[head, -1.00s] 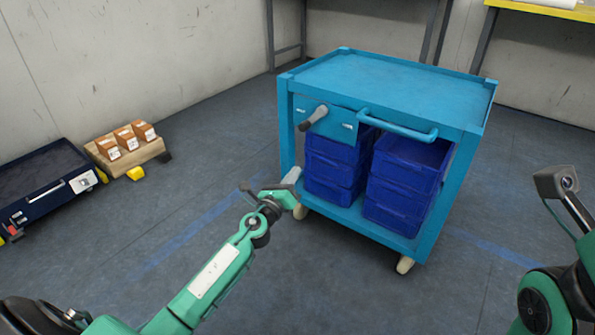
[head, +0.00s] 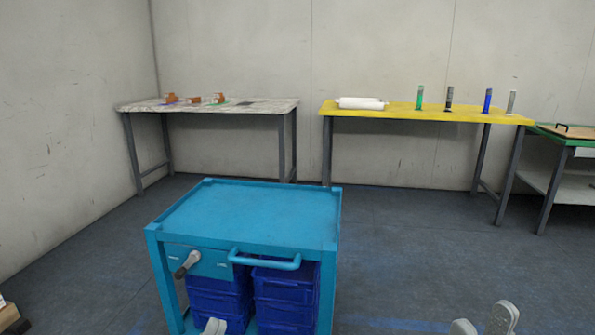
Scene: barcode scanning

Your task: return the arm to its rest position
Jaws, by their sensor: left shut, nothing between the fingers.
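My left gripper (head: 213,326) shows only as pale fingertips at the bottom edge, in front of the blue bins of the cart. Its fingers are together with nothing between them. The rest of the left arm is out of the frame. My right gripper (head: 484,322) shows at the bottom right as two pale fingertips, spread apart with nothing seen between them. The rest of the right arm is below the frame.
A blue cart (head: 250,215) stands in front of me, with stacked blue bins (head: 285,292) and a grey handheld device (head: 187,264) on its front. Behind are a marbled table (head: 270,106), a yellow table (head: 400,112) and a green-edged table (head: 560,135). Floor right of the cart is clear.

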